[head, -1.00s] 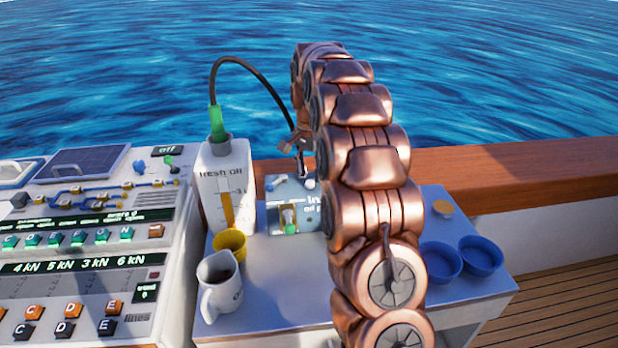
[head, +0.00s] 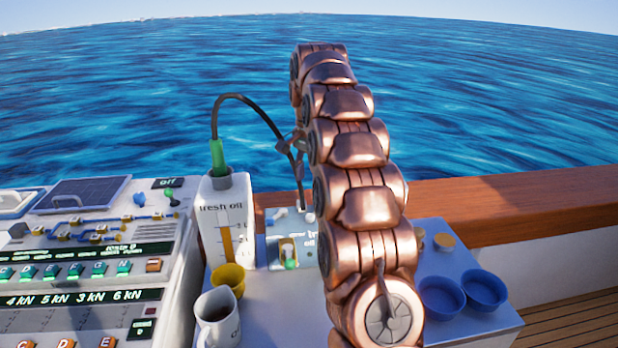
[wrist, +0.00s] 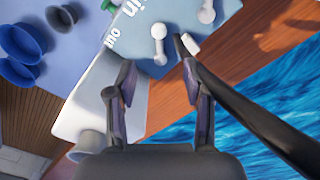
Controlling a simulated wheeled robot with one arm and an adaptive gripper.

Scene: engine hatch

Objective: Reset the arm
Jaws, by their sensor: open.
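My copper arm (head: 355,170) rises through the middle of the head view. My gripper (head: 290,145) is small there, partly hidden behind the arm, above the light-blue engine panel. In the wrist view my gripper (wrist: 158,75) is open, its two fingers apart with nothing between them. The black hose (wrist: 235,105) passes beside the right finger. In the head view the hose (head: 250,100) arches from the green fitting on the fresh oil container (head: 228,225) down towards the engine panel (head: 285,245). Much of that panel is behind my arm.
A white mug (head: 218,318) and a yellow cup (head: 229,278) stand on the table's left. Two blue bowls (head: 442,296) (head: 484,290) stand at its right. The control console (head: 90,260) is at left. A wooden rail (head: 520,200) runs behind, with water beyond.

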